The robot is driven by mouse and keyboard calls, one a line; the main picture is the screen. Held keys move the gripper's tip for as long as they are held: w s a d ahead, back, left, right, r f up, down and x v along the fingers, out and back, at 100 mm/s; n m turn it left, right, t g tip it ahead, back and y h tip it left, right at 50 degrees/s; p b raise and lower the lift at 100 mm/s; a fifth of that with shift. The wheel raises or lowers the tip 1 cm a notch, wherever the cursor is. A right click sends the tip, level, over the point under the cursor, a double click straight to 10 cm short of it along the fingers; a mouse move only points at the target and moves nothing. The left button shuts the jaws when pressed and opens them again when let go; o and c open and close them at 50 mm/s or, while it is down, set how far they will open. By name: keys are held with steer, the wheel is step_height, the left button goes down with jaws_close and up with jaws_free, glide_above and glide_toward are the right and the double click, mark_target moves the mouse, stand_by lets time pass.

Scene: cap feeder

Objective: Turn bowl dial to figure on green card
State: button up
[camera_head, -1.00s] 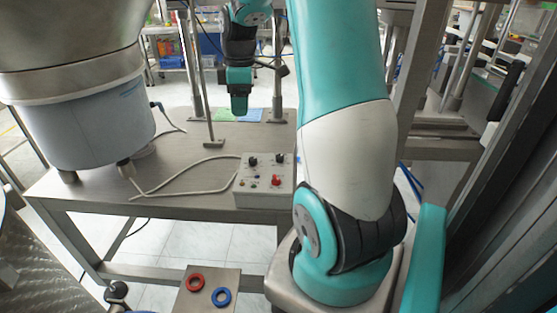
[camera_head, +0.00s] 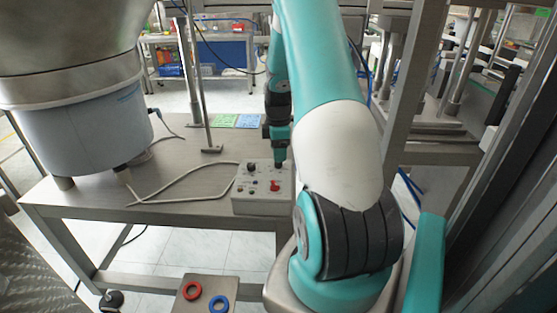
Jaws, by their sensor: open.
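The grey control box (camera_head: 263,203) stands near the front of the metal table. One black dial (camera_head: 251,167) shows at its back left. The other black dial, at its back right, is hidden by my gripper (camera_head: 279,164), which points down right over that spot. I cannot tell whether the fingers touch the dial. My gripper is open. The green card (camera_head: 223,120) lies at the back of the table beside a blue card (camera_head: 249,121). The figures on the cards and the dial marks are too small to read.
A red knob (camera_head: 275,186) sits at the front right of the box. The large feeder bowl (camera_head: 85,125) stands at the left, with a pale cable (camera_head: 185,190) looping toward the box. A thin upright post (camera_head: 203,90) rises behind. The table's middle is mostly clear.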

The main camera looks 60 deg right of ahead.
mark_target(278, 164)
steer(key=shift+f, duration=1.8)
steer(key=c, duration=0.9)
steer(key=shift+c, duration=0.2)
steer(key=shift+m, duration=0.3)
